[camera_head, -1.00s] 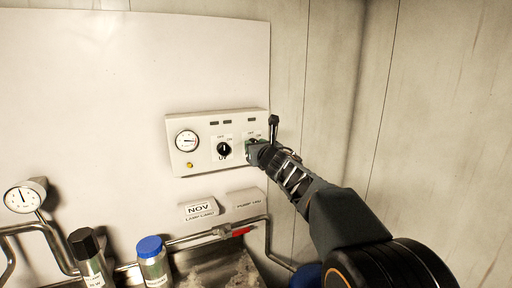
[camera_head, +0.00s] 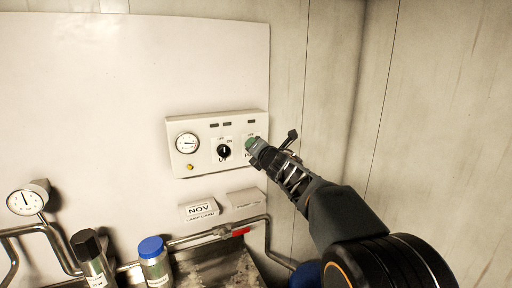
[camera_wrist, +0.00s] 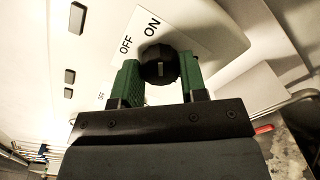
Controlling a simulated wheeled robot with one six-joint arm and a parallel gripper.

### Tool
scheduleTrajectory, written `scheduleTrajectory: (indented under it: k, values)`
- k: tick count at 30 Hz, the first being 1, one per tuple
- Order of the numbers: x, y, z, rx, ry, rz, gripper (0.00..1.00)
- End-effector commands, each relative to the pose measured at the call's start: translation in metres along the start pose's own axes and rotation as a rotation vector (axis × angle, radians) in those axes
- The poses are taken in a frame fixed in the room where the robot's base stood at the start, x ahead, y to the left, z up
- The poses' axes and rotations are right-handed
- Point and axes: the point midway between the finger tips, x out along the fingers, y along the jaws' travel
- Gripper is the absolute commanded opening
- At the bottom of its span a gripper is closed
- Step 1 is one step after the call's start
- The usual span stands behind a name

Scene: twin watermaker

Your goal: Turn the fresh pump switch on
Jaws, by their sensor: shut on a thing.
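The pump switch is a black round knob (camera_wrist: 158,65) on a white label with OFF and ON, seen in the wrist view. My gripper (camera_wrist: 160,80) has its two green fingers on either side of this knob and is shut on it. In the head view my gripper (camera_head: 252,146) is at the right end of the white control panel (camera_head: 200,164) and hides the knob and part of its label. The knob's pointer cannot be made out, so I cannot tell its setting.
The panel also has a black UV knob (camera_head: 224,151), a gauge (camera_head: 187,143) and a yellow light (camera_head: 190,167). Below are label boxes (camera_head: 198,210), a red-handled valve (camera_head: 240,232), a blue-capped bottle (camera_head: 152,262) and a black-capped bottle (camera_head: 92,262). Another gauge (camera_head: 25,201) is at left.

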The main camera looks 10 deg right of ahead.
Motion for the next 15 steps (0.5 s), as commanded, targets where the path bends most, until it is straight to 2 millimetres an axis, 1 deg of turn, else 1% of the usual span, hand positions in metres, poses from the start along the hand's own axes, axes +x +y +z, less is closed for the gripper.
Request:
scheduleTrajectory:
  k: [6,15]
  values:
    - [0.0000,-0.0001,0.0000,0.067,0.003,0.000,0.16]
    - [0.0001,-0.0005,-0.0003,0.094,0.004,0.000,0.16]
